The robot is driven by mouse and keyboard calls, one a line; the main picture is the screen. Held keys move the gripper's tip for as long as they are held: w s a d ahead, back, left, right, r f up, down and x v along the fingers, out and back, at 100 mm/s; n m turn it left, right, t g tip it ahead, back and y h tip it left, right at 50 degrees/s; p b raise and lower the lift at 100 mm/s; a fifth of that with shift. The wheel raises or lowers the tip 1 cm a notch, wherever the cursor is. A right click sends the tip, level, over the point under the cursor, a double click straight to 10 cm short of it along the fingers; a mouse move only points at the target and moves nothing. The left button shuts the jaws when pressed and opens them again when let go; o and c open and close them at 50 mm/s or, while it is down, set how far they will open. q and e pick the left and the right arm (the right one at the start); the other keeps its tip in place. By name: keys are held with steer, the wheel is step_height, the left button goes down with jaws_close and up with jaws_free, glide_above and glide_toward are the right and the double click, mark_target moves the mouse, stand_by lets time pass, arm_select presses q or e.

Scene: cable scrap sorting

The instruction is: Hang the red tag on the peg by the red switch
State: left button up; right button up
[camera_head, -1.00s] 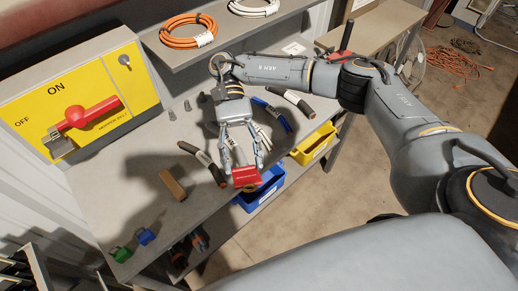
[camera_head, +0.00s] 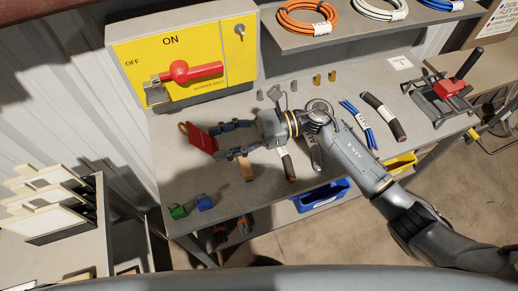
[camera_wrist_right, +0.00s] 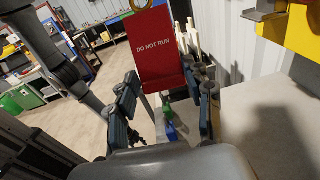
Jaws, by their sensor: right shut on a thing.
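The red tag (camera_head: 201,139) is held in my right gripper (camera_head: 219,141), which is shut on it above the left part of the bench. In the right wrist view the tag (camera_wrist_right: 155,62) reads "DO NOT RUN" and stands out past my right gripper (camera_wrist_right: 165,98). A brass ring shows at its top edge. The grey peg (camera_head: 239,30) is at the panel's upper right, above and to the right of the tag, and bare. My left gripper is out of view.
Green (camera_head: 178,211) and blue (camera_head: 204,203) padlocks lie at the bench's front left. Cable pieces, including a black one (camera_head: 383,115), lie to the right. A shelf (camera_head: 355,38) with cable coils overhangs the back. A white-slatted rack (camera_head: 55,210) stands left.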

steer(key=w+r+m+t+b, duration=0.1)
steer(key=w+r+m+t, duration=0.2)
steer(key=w+m+t, duration=0.7)
steer(key=d+r+m+t+h, duration=0.1)
steer(key=d+m+t+h, duration=0.4)
steer(key=d+t, duration=0.55)
steer(key=w+a+n+b, duration=0.1)
steer(key=w+a+b, duration=0.1)
steer(key=w, duration=0.5)
steer(key=shift+w+a+f+t+h+b, duration=0.35)
steer(key=shift+a+t+b, duration=0.1)
steer(key=shift+b, duration=0.45)
steer(key=shift+w+a+f+b, duration=0.15)
steer(key=shift+w+b, duration=0.25)
steer(key=shift+w, duration=0.15)
steer(key=c, duration=0.3)
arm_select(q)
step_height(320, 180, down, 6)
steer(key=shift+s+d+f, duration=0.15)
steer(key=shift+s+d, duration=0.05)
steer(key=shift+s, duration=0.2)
arm_select(e)
steer(key=shift+w+a+f, duration=0.15)
steer(key=shift+w+f, duration=0.15)
steer(key=shift+w, duration=0.15)
steer(key=shift+c, duration=0.2)
